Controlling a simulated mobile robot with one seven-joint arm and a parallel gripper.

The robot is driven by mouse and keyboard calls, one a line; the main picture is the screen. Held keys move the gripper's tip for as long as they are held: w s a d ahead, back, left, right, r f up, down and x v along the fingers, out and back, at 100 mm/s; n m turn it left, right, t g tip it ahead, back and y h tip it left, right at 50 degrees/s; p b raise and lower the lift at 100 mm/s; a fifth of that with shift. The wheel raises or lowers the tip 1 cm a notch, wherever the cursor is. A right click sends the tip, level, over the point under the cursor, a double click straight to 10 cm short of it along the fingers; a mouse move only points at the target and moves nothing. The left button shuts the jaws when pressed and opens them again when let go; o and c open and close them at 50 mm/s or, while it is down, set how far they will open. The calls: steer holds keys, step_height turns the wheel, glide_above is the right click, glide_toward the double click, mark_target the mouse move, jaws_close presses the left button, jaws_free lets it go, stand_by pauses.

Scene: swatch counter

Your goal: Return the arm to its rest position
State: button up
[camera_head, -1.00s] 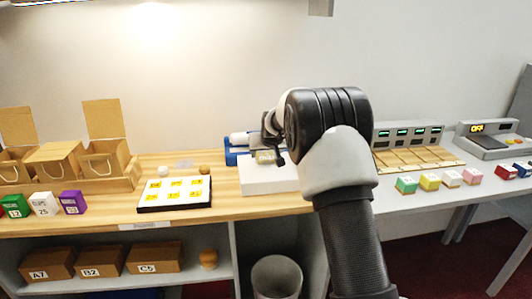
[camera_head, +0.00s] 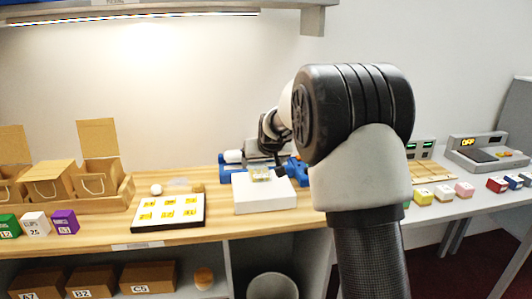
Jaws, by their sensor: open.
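My arm rises from the bottom right of the head view, and its big black-and-white elbow fills the middle right. My gripper (camera_head: 272,165) is beyond the elbow, pointing down over a white block (camera_head: 264,200) on the wooden counter (camera_head: 300,219). It is open. A small yellowish item (camera_head: 260,174) shows at the top of the white block, by the fingertips; I cannot tell whether they touch it. A blue device (camera_head: 225,174) stands behind the gripper, partly hidden by it.
A white board with yellow labels (camera_head: 137,222) lies left of the white block. Cardboard boxes (camera_head: 100,183) and small coloured boxes (camera_head: 65,222) stand at the left. Several coloured blocks (camera_head: 444,193) and a display device (camera_head: 480,153) stand on the right table. A shelf (camera_head: 290,18) hangs above.

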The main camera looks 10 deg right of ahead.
steer(key=s+f+v, duration=0.2)
steer(key=v, duration=0.7)
steer(key=s+f+v, duration=0.1)
steer(key=v, duration=0.8)
steer(key=s+f+g, duration=0.3)
steer(key=s, duration=2.6)
step_height(320, 180, up, 18)
steer(key=s+p, duration=0.1)
steer(key=p, duration=1.8)
steer(key=shift+r, duration=0.2)
